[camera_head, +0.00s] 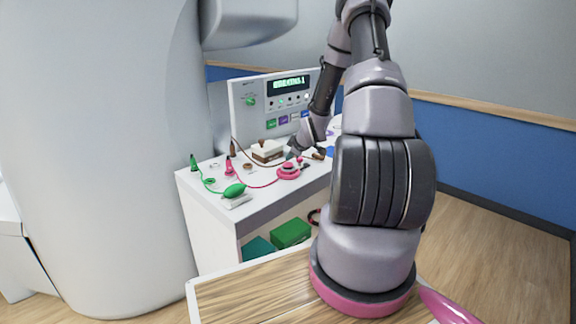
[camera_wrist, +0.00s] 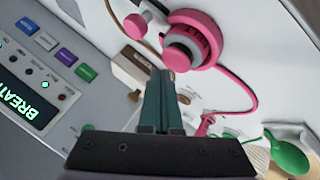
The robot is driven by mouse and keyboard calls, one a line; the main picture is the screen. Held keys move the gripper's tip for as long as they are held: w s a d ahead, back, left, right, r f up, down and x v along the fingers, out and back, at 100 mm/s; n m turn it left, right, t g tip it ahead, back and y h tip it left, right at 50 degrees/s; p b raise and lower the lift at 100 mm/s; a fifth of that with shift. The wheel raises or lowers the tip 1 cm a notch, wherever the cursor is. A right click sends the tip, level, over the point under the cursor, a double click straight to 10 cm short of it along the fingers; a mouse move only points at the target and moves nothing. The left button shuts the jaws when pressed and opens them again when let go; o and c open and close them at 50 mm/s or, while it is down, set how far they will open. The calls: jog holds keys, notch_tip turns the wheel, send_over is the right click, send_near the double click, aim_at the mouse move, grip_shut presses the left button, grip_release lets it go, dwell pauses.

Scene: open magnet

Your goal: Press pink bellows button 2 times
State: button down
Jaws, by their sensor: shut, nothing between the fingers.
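The pink bellows button (camera_head: 288,171) sits on the white cabinet top, near its front edge, with a pink cord running from it. In the wrist view the button (camera_wrist: 176,58) has a pink cap on a grey stem over a round pink base. My gripper (camera_head: 293,153) is just above and behind the button in the head view. In the wrist view my gripper (camera_wrist: 160,75) is shut and empty, with its dark green fingertips close below the cap in the picture. I cannot tell whether they touch it.
A green bulb (camera_head: 234,190) with a green cord lies left of the button. A white and brown box (camera_head: 267,150) stands behind. A control panel (camera_head: 275,98) with a lit display backs the top. The large white magnet (camera_head: 100,150) fills the left.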

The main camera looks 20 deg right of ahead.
aim_at(290, 165)
jog(key=shift+r, duration=0.1)
jog(key=shift+r, duration=2.4)
dwell(0.5)
notch_tip(290, 165, up, 4)
jog(key=shift+f, duration=0.1)
jog(key=shift+f, duration=0.1)
jog(key=shift+f, duration=4.35)
jog(key=shift+f, duration=0.4)
